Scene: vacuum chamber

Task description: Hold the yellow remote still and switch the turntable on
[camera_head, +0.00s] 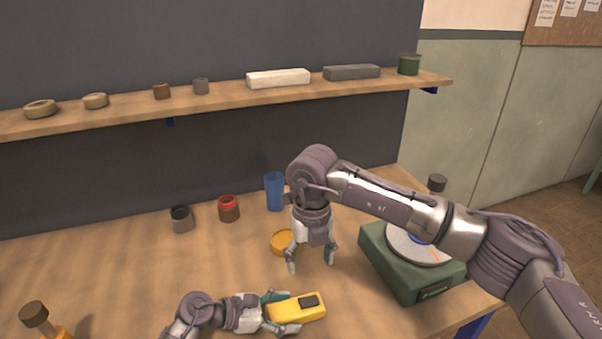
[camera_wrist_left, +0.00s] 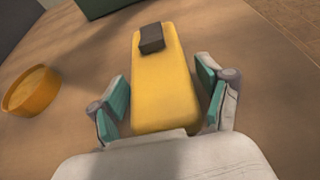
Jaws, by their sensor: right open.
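The yellow remote (camera_head: 290,311) lies on the table with a dark raised block on its top near the far end. It also shows in the left wrist view (camera_wrist_left: 162,90). My left gripper (camera_head: 280,312) is open, its fingers on both sides of the remote's near end; the wrist view shows a gap on the left and a narrower one on the right. The turntable (camera_head: 393,265) has a green base, a grey disc and a dark panel on its front. My right arm hides part of it. My right gripper (camera_head: 312,263) is open and empty, pointing down left of the turntable.
An orange round dish (camera_head: 281,243) sits just behind my right gripper. A blue cup (camera_head: 274,192), a red-topped jar (camera_head: 229,208) and a grey jar (camera_head: 181,219) stand further back. A bottle (camera_head: 38,320) is at front left. A shelf (camera_head: 220,101) with small items runs above.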

